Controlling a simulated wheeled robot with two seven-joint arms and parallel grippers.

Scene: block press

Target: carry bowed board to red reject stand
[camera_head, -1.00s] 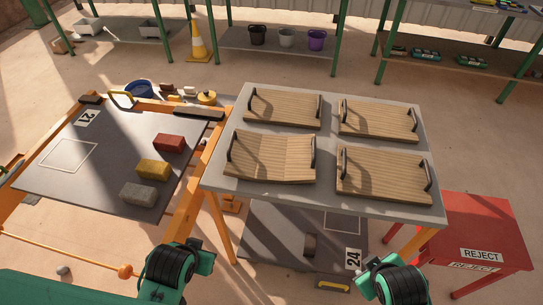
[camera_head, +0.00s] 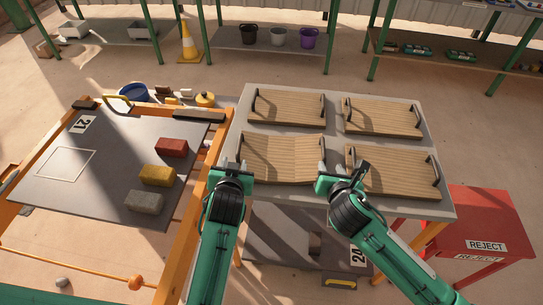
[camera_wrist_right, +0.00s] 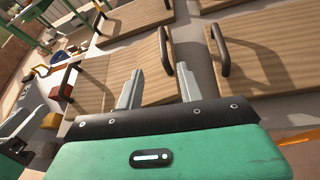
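The bowed board (camera_head: 283,160) is the front left of the wooden boards on the grey table; its surface dips in the middle and it has a dark handle at each end. My left gripper (camera_head: 236,165) is at its left handle and looks open. My right gripper (camera_head: 325,176) is beside its right handle. In the right wrist view my right gripper (camera_wrist_right: 160,72) is open, with the right handle (camera_wrist_right: 164,50) ahead between its fingers, apparently not gripped. The red reject stand (camera_head: 487,225) is at the right, with nothing on its visible top.
Flat boards lie behind (camera_head: 286,107) and to the right (camera_head: 395,172), close to my right gripper; a neighbouring handle (camera_wrist_right: 220,50) is just right of its fingers. A dark plate (camera_head: 100,170) at left carries red, yellow and grey blocks. Shelves stand at the back.

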